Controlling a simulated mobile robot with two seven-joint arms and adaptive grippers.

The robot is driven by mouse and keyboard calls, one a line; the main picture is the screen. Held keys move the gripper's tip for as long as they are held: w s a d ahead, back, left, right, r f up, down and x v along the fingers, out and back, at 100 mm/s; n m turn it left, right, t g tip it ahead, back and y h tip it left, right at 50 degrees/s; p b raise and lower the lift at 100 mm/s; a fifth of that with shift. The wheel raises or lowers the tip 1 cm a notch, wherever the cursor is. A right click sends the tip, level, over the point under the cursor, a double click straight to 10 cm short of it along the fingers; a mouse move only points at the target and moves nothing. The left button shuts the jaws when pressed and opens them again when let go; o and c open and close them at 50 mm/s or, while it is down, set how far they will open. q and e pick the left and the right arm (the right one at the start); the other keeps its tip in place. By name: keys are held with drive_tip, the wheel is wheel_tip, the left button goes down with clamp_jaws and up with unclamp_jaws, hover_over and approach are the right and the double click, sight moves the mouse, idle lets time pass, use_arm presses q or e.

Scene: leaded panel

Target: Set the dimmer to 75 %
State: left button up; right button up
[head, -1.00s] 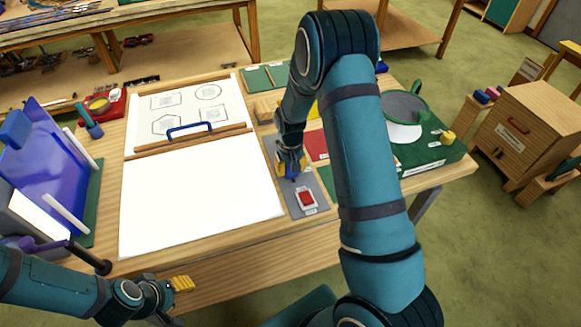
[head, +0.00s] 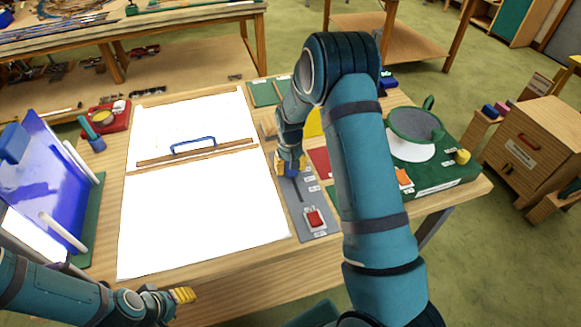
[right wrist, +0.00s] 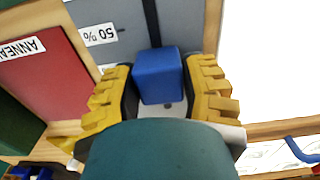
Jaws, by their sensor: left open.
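The dimmer is a grey panel (head: 319,228) with a dark slot, small white labels and a red switch (head: 314,218) at its near end. Its blue slider knob (right wrist: 158,76) sits between the yellow fingers of my right gripper (right wrist: 160,92), which look closed against its two sides. The "50 %" label (right wrist: 100,34) lies beyond the knob along the slot in the right wrist view. In the head view my right gripper (head: 290,164) covers the slot's far part and hides the knob. My left gripper (head: 183,295) is open and empty near the table's front left.
A brightly lit white light panel (head: 200,215) with a wooden bar and blue handle (head: 194,145) lies left of the dimmer. A red mat (head: 319,162) and a green base with a round grey wheel (head: 414,124) are to the right.

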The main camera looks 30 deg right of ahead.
drive_tip(key=o, duration=0.3)
drive_tip(key=shift+o, duration=0.2)
drive_tip(key=shift+r, duration=0.1)
wheel_tip(320, 180, up, 12)
idle(0.7)
